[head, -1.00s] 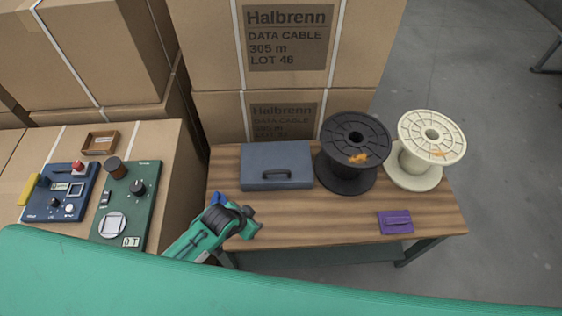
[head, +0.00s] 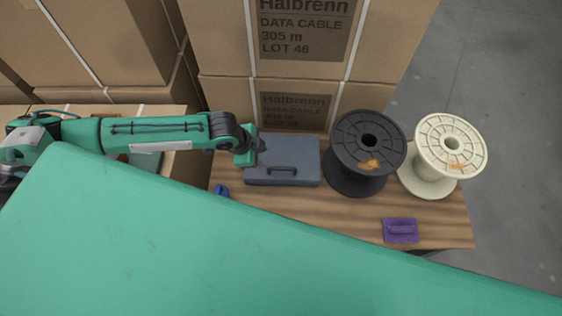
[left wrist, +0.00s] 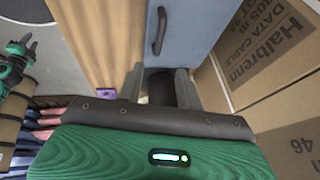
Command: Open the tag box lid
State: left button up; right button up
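The tag box, a grey-blue box (head: 292,152) with a dark handle, stands on the wooden table with its lid down. In the left wrist view the box (left wrist: 190,25) and its handle (left wrist: 159,30) show at the top. My left gripper (head: 260,146) is at the box's left edge in the head view; whether it touches is unclear. In the left wrist view the two fingers of this gripper (left wrist: 160,80) stand apart, with a dark shape, perhaps the black spool, seen between them.
A black spool (head: 346,155) and a cream spool (head: 430,180) stand right of the box. A purple item (head: 401,230) lies at the table's front right, and a small blue thing (head: 221,190) at the left. Large cartons (head: 375,50) rise behind the table (head: 340,212).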

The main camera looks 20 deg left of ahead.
aim_at(281, 168)
pick_arm(q)
jog(key=p+x, duration=0.1)
jog(key=x, duration=1.2)
jog(key=shift+f+p, duration=0.1)
jog(key=shift+p, duration=0.2)
jog(key=shift+c, duration=0.5)
grip_shut()
